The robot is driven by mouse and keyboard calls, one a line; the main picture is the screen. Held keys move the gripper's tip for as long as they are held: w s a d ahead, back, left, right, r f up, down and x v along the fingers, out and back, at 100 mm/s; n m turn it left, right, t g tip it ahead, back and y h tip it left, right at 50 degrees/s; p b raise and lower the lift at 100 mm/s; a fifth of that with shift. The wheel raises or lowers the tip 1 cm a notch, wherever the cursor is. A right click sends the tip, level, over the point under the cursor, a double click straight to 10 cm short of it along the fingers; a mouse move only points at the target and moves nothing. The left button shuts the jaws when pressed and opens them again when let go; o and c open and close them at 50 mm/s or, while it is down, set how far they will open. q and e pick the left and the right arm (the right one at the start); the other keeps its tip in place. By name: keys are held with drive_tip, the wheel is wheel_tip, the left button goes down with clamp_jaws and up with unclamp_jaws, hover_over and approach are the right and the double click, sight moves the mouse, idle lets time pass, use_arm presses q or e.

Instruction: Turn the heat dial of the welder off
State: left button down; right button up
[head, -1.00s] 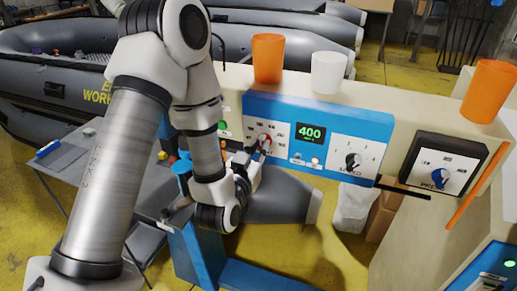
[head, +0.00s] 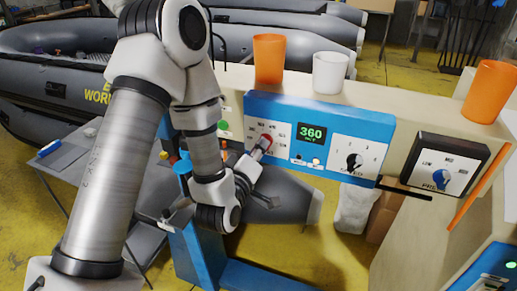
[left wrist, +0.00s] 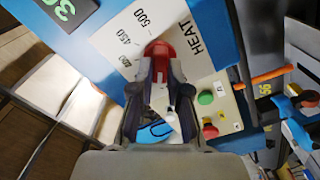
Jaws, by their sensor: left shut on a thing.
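The welder's blue control panel (head: 380,119) faces me in the head view. Its red heat dial (head: 267,138) sits on the panel's left white plate, partly hidden by my left gripper (head: 259,148). In the left wrist view the red dial (left wrist: 160,52) lies between the fingertips of my left gripper (left wrist: 160,72), which is shut on it. The HEAT label and marks 450 and 500 show beside the dial. The green display (head: 311,134) reads 360. My right gripper is not in view.
A black speed knob (head: 354,161) and a blue pressure knob (head: 440,178) sit further right. Orange cups (head: 269,58) and a white cup (head: 330,72) stand on the welder's top. A green button (left wrist: 205,97) and a red button (left wrist: 210,132) are close to my gripper.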

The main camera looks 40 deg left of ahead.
use_arm(q)
drive_tip(key=n, duration=0.8)
drive_tip(key=shift+w+r+n, duration=0.1)
drive_tip(key=shift+r+n, duration=0.05)
drive_tip(key=shift+n, duration=0.25)
drive_tip(key=c, duration=1.1)
unclamp_jaws()
drive_tip(key=shift+w, duration=0.1)
drive_tip(key=shift+c, duration=0.2)
drive_tip(key=shift+w+f, duration=0.1)
drive_tip(key=shift+f, duration=0.1)
